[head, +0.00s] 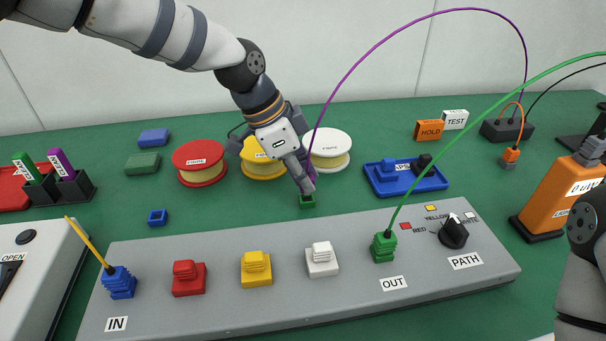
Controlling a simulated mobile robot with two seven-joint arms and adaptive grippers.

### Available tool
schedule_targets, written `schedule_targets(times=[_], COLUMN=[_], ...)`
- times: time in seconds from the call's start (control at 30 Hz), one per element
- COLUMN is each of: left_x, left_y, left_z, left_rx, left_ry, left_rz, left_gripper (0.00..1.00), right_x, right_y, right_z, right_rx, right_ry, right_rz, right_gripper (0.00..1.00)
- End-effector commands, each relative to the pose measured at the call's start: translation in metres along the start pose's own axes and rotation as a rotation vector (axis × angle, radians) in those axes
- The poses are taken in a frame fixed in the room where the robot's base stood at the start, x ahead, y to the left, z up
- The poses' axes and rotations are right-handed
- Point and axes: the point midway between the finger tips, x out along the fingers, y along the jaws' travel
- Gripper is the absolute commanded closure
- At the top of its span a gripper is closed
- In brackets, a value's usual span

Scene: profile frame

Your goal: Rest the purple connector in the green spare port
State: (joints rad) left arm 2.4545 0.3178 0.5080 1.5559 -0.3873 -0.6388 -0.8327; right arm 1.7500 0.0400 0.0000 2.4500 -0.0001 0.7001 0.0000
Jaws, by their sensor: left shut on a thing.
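My left gripper (305,184) points down behind the grey panel, its fingers closed around the purple connector (312,177). Only a sliver of the connector shows; the fingers hide most of it. A purple cable arcs from it up and over to the right. The green spare port (307,202), a small square socket on the green table, lies directly under the fingertips. I cannot tell whether the connector is inside the port or just above it. My right gripper is out of view; part of my right arm shows at the right edge.
The grey panel (220,315) with coloured plugs stands in front of the port. Red (198,180), yellow (262,174) and white (337,166) spools stand behind. A blue tray (432,187) is to the right, and a blue port (157,217) sits left on open table.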

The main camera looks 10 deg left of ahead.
Motion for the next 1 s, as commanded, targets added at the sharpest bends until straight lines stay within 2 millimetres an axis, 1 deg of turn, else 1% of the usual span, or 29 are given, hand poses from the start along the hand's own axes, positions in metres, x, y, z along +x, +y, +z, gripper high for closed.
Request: schedule_targets(times=[0.27,1.0], left_x=[0.002,0.015], left_y=[0.0,0.0], left_z=[0.001,0.006], left_rx=[0.0,0.0], left_ry=[-0.001,-0.001], left_rz=[0.001,0.002], left_gripper=[1.0,1.0], right_x=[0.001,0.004], right_y=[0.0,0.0], right_z=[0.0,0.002], right_rx=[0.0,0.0], right_ry=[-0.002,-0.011], right_rz=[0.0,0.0], right_gripper=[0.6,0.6])
